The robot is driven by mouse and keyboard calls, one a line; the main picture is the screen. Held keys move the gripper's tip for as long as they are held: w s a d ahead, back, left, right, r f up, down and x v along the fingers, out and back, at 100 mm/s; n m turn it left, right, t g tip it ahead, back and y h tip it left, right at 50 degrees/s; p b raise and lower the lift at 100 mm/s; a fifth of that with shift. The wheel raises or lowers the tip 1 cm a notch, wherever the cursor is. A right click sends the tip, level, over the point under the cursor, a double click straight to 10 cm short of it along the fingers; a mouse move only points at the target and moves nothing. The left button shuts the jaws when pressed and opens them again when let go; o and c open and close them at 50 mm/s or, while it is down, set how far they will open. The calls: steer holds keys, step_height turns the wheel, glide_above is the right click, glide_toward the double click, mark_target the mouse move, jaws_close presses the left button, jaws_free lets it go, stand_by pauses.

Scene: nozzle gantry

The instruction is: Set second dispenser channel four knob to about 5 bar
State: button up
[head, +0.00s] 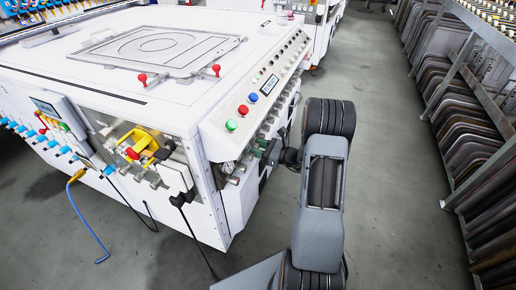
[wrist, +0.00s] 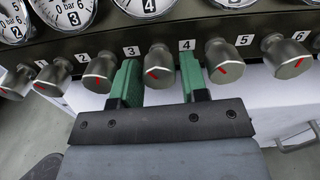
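In the wrist view a row of grey knobs with red pointer marks runs along a dark rail, with small number plates 1 to 6 between them. My gripper (wrist: 159,88) is open, its two green fingers on either side of one knob (wrist: 158,62). That knob sits between plate 3 (wrist: 130,50) and plate 4 (wrist: 186,44); I cannot tell which plate belongs to it. Its red mark points down-left. Contact with the fingers is unclear. The gauge (wrist: 150,5) above is cut off and its needle is hidden. In the head view my gripper (head: 262,150) is at the machine's side.
Neighbouring knobs (wrist: 222,60) and (wrist: 98,72) are close outside the fingers. In the head view the white machine (head: 110,65) carries green, red and blue buttons (head: 242,109) above my gripper. A rack of panels (head: 470,130) stands right, with clear floor (head: 385,130) between.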

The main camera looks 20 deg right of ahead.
steer(key=c, duration=0.6)
steer(key=shift+r+p, duration=0.1)
steer(key=shift+p, duration=0.25)
